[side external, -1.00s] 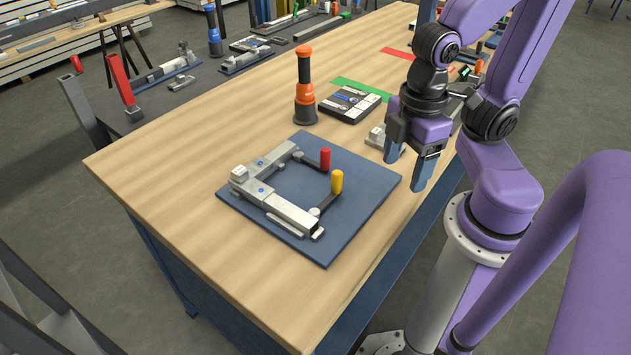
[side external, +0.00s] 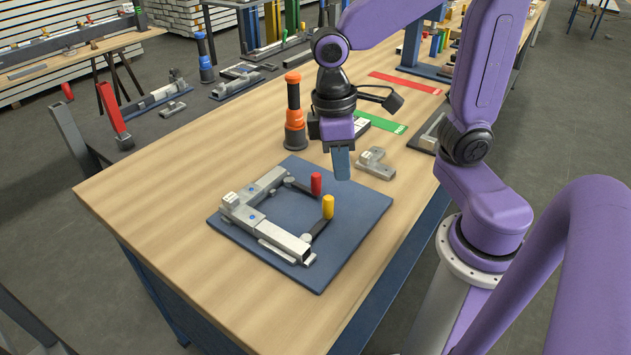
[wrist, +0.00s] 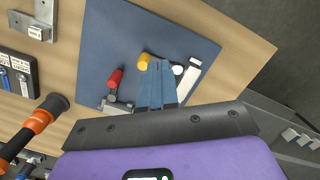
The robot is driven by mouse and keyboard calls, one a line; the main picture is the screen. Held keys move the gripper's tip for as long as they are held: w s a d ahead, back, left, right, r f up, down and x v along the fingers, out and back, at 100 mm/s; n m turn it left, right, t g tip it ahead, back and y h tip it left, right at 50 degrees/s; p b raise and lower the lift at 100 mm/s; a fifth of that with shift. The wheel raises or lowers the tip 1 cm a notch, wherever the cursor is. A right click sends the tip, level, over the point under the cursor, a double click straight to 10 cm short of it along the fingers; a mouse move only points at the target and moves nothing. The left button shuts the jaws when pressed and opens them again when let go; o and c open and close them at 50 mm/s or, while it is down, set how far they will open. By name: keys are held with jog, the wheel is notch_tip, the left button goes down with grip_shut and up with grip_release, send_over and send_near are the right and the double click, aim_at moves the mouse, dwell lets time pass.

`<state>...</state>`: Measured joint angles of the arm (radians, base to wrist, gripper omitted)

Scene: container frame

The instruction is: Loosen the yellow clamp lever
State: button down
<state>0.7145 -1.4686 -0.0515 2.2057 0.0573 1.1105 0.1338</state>
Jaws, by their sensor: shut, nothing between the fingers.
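The yellow clamp lever (side external: 328,206) stands upright at the end of a dark arm on the front side of the light-grey metal frame (side external: 282,238). In the wrist view the yellow lever (wrist: 144,61) shows just left of my fingertips. A red lever (side external: 316,183) stands behind it and also shows in the wrist view (wrist: 116,78). The frame lies on a blue board (side external: 352,222). My gripper (side external: 341,175) points down above the board, behind and slightly right of the yellow lever. Its fingers (wrist: 158,66) are together and empty. I cannot tell any contact.
An orange and black upright tool (side external: 294,115) stands behind the board. A grey metal bracket (side external: 375,163) lies on the table behind my gripper. A green strip (side external: 382,122) and a red strip (side external: 405,83) lie farther back. The wooden table left of the board is clear.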

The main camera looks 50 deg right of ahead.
jog(key=w+d+m+g+y, duration=0.1)
jog(key=w+d+m+g, duration=0.25)
jog(key=w+m, duration=0.85)
jog(key=f+n, duration=0.1)
jog(key=f, duration=0.1)
jog(key=f+n, duration=0.1)
jog(key=f, duration=0.2)
jog(key=f+n, duration=0.1)
jog(key=f, duration=0.2)
jog(key=shift+s+a+f+t, duration=0.1)
jog(key=shift+s+f+t, duration=0.15)
jog(key=shift+s, duration=0.15)
jog(key=s, duration=0.3)
jog(key=shift+a+f, duration=0.25)
jog(key=shift+a, duration=0.05)
jog(key=shift+s, duration=0.55)
jog(key=shift+s, duration=0.1)
